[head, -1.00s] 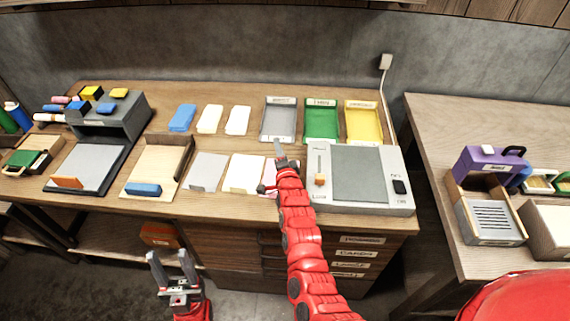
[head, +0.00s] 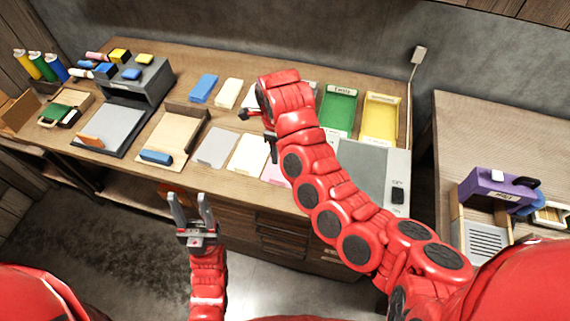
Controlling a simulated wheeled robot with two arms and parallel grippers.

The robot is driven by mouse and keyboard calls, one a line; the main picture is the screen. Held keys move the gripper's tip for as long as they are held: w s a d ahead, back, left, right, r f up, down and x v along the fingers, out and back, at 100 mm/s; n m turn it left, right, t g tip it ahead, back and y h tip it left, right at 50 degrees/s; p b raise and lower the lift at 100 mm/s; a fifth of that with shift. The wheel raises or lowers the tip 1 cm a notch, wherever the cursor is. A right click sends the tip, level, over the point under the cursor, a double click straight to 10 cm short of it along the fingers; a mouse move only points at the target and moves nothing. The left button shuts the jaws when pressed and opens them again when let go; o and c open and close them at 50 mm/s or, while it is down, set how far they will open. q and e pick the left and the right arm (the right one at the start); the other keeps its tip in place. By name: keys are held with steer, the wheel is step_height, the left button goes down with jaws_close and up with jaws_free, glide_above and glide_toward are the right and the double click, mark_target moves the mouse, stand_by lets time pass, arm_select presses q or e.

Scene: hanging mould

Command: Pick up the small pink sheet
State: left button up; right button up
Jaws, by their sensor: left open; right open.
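The small pink sheet (head: 271,175) lies flat on the wooden table, at the right end of a front row of sheets. Only part of it shows; my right arm covers the rest. My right gripper (head: 257,128) is over the table, behind and slightly left of the pink sheet in the picture. Its wrist hides much of it; the dark finger parts that show are apart, with nothing visible between them. My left gripper (head: 189,203) is open and empty, fingers pointing up, in front of the table's front edge.
A white sheet (head: 248,154) and a grey sheet (head: 216,146) lie left of the pink one. Green (head: 338,108) and yellow (head: 380,117) trays stand behind. A grey device (head: 364,168) is to the right, partly behind my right arm.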

steer(key=b, duration=0.3)
glide_toward(278, 176)
steer(key=s, duration=0.1)
steer(key=s+f, duration=0.1)
steer(key=shift+s+f, duration=0.15)
steer(key=shift+s, duration=0.2)
steer(key=shift+f+p, duration=0.35)
steer(key=shift+p, duration=0.2)
steer(key=f+p, duration=0.2)
steer(key=f, duration=0.1)
steer(key=shift+s, duration=0.2)
steer(key=shift+f, duration=0.9)
steer(key=shift+c, duration=0.2)
jaws_close()
